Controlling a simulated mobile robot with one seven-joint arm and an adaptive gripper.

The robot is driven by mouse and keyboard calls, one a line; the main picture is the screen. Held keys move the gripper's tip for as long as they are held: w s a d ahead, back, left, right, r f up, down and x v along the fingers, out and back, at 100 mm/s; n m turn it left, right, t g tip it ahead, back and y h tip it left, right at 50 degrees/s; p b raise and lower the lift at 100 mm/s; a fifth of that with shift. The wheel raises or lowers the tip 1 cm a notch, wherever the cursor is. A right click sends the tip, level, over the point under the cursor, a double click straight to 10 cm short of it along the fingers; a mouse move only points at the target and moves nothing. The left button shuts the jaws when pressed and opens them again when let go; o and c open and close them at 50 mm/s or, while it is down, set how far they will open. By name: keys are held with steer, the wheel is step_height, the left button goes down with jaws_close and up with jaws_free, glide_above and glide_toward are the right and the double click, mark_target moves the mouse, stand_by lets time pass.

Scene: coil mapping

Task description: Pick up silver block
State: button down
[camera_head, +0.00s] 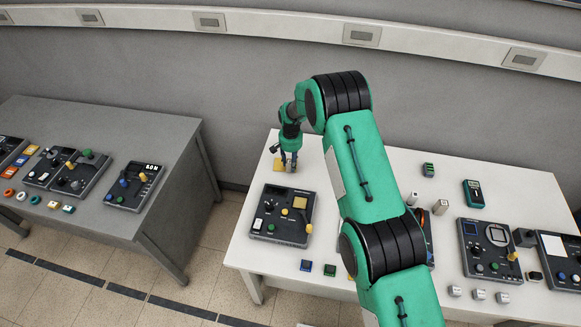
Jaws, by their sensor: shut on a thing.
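My gripper (289,163) is at the far left part of the white table, pointing down just behind the dark control panel. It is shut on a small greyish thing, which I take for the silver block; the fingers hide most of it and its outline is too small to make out. A yellow block (279,164) stands just left of the fingers. I cannot tell whether the held thing touches the table.
The dark panel (283,216) with knobs lies in front of my gripper. Light grey blocks (440,207) and small pale cubes (478,294) stand further right, near more panels (489,249). My arm hides the table's middle. A grey table (178,150) stands left across a gap.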

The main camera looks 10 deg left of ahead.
steer(key=shift+r, duration=0.15)
steer(key=shift+r, duration=4.9)
steer(key=s+d+f+b, duration=0.1)
steer(key=s+d+f, duration=0.1)
steer(key=s, duration=0.4)
steer(key=s+d+f+b, duration=0.1)
steer(key=s+d+f, duration=0.1)
steer(key=s+d, duration=0.2)
steer(key=shift+s+d+f+m, duration=0.3)
steer(key=shift+s+f, duration=0.1)
steer(key=shift+s, duration=0.5)
steer(key=w+a, duration=0.2)
steer(key=w, duration=0.3)
steer(key=w+a+f, duration=0.1)
steer(key=w+a, duration=0.1)
steer(key=w, duration=0.2)
steer(key=w+a, duration=0.2)
steer(key=w, duration=0.3)
steer(key=shift+w+a+f, duration=0.2)
steer(key=shift+w+a, duration=0.1)
steer(key=shift+a, duration=0.05)
steer(key=shift+f, duration=0.1)
